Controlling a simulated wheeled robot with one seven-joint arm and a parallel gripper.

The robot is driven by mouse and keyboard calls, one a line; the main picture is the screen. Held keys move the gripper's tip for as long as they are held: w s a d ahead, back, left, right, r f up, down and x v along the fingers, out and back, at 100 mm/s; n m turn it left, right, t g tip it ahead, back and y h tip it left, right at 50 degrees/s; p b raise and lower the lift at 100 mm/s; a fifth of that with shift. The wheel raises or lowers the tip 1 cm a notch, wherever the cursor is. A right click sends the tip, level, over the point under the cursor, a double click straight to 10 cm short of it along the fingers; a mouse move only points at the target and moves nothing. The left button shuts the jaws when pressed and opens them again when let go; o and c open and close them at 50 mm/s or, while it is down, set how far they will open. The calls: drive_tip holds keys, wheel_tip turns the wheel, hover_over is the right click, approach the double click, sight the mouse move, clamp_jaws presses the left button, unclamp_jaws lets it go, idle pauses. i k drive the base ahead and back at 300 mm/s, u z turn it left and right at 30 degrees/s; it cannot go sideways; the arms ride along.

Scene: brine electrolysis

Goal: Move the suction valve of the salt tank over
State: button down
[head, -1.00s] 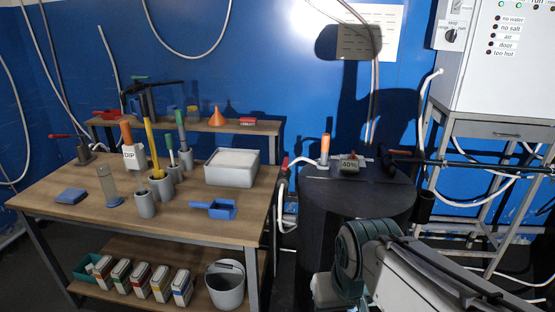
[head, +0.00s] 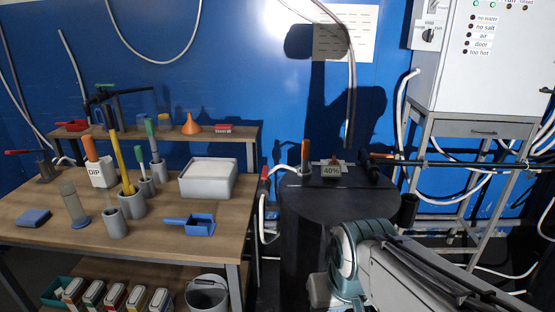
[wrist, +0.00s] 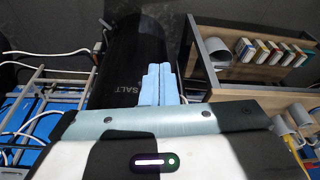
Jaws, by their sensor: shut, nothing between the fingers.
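The salt tank (head: 335,225) is a black drum right of the workbench. In the wrist view the tank (wrist: 137,50) carries the word SALT. On its top stand an orange-handled upright piece (head: 305,155), a small "40%" sign (head: 331,171) with a red tip above it, and a dark fitting (head: 373,172). A red-handled fitting (head: 264,173) with pale hose is at its left side. I cannot tell which is the suction valve. My gripper (wrist: 158,83) shows light blue fingers, shut and empty, in front of the tank in the wrist view. The fingers are not in the head view.
A wooden workbench (head: 150,228) with pots, a white bin (head: 208,180) and a blue scoop (head: 190,224) stands left. A grey bucket (head: 207,296) is below. A metal stand (head: 480,195) with a white control cabinet (head: 490,60) and loose hoses is right.

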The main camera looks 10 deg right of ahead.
sight(264, 176)
drive_tip(key=z, duration=0.3)
drive_tip(key=i, duration=0.95)
